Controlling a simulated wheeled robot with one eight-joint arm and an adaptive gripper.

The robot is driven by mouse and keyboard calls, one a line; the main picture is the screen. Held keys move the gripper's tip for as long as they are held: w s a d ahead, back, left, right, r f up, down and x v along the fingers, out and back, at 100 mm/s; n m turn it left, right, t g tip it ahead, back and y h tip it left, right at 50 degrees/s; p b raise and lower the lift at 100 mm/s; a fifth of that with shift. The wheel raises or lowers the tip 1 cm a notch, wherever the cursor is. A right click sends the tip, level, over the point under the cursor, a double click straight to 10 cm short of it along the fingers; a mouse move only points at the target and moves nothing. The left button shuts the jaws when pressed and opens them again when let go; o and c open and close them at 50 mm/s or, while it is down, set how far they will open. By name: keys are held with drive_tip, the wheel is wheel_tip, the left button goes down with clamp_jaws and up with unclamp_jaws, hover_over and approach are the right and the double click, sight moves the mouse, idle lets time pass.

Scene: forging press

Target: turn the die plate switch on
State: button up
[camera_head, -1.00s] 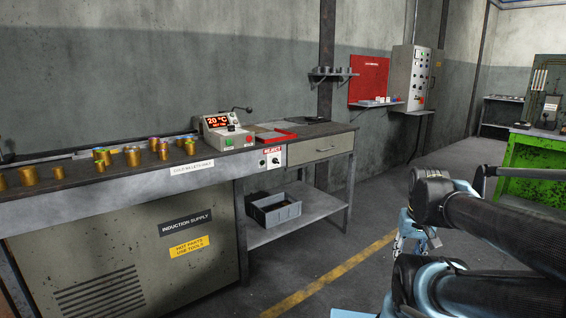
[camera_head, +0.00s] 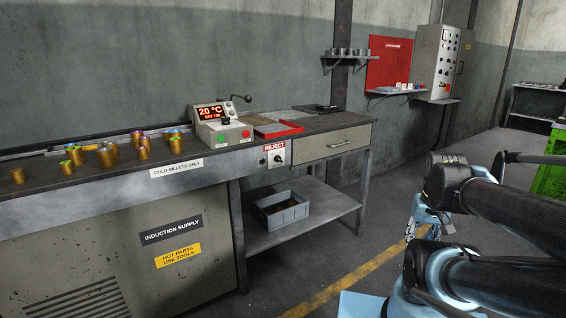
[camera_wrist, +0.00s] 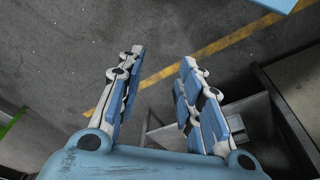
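No switch labelled for a die plate can be read in these views. A grey control cabinet (camera_head: 440,62) with several small knobs and buttons hangs on the far wall at the upper right; its labels are too small to read. A dark rotary knob sits on the white REJECT panel (camera_head: 275,154) on the bench front. My gripper (camera_wrist: 163,56) is open and empty in the wrist view, with its two fingers apart above the floor. In the head view my gripper (camera_head: 417,222) hangs low at the right, partly hidden by my arm, well away from the cabinet.
The long bench (camera_head: 112,190) with several brass billets (camera_head: 106,156) and a temperature box (camera_head: 222,122) fills the left. A grey bin (camera_head: 282,210) stands on its lower shelf. A green table (camera_head: 552,165) shows at the right edge. Open floor with a yellow line (camera_head: 345,283) lies right of the bench.

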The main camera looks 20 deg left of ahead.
drive_tip(key=shift+o, duration=2)
drive_tip(key=shift+a+r, duration=0.45)
drive_tip(key=shift+r, duration=0.05)
drive_tip(key=w+a+r+n+t+y, duration=0.1)
drive_tip(key=w+a+r+n+y, duration=0.2)
drive_tip(key=w+a, duration=0.7)
drive_tip(key=w+a+r+t+y, duration=0.1)
drive_tip(key=w+a+r+y, duration=0.35)
drive_tip(key=w+a, duration=0.5)
drive_tip(key=t+y, duration=0.2)
drive_tip(key=y, duration=0.4)
approach(279, 160)
drive_tip(key=w+d+x, duration=0.1)
drive_tip(key=x, duration=0.8)
drive_tip(key=shift+a+f, duration=0.25)
drive_tip(key=shift+a, duration=0.05)
drive_tip(key=c, duration=1.1)
